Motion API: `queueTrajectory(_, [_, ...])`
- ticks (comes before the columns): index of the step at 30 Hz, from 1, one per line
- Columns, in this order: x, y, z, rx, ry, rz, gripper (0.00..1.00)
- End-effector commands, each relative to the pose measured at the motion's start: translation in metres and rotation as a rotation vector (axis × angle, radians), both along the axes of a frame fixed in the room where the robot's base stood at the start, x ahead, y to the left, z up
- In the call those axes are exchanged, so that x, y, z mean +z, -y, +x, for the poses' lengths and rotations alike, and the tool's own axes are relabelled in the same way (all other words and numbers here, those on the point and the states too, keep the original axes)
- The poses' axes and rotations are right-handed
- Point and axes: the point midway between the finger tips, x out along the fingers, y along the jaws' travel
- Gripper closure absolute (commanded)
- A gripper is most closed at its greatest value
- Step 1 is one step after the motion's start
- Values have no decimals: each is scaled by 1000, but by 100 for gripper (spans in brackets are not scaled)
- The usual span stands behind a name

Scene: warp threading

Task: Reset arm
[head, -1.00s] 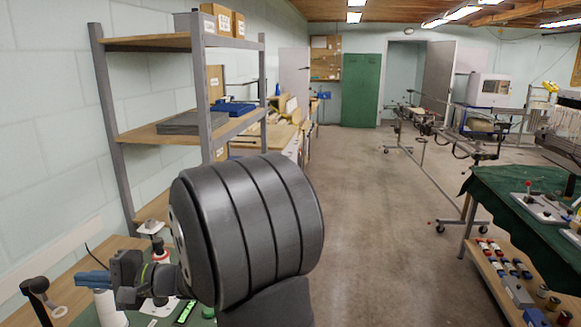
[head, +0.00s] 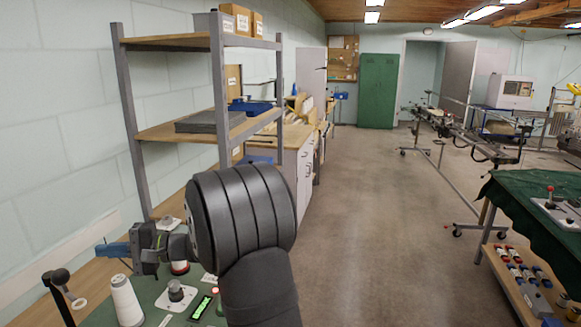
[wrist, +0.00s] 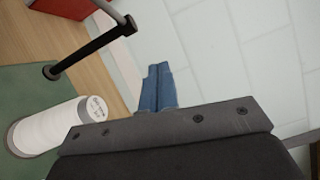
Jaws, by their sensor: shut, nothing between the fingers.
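My gripper (head: 112,249) has blue fingers and points left, toward the pale block wall, above the workbench. Its fingers also show in the wrist view (wrist: 157,88), side by side, shut with nothing between them. My dark arm hides part of the bench behind it. A white thread cone (head: 126,302) stands upright on the green mat (head: 150,292) below the gripper; in the wrist view the cone (wrist: 50,127) is at the lower left, apart from the fingers.
A black post with an arm (head: 62,290) stands at the bench's left. A small grey-white device (head: 176,293) and a green-lit display (head: 200,308) are on the mat. A metal shelf (head: 131,130) stands behind. Open floor (head: 360,220) lies right, before a green-covered table (head: 520,215).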

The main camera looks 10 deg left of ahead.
Motion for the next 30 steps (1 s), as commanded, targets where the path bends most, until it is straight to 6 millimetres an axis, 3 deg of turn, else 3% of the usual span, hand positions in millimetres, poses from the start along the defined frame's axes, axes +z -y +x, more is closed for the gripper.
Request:
queueTrajectory(7, [-3,-3,17,0,0,0,100])
queueTrajectory(30, [-3,-3,17,-1,1,0,100])
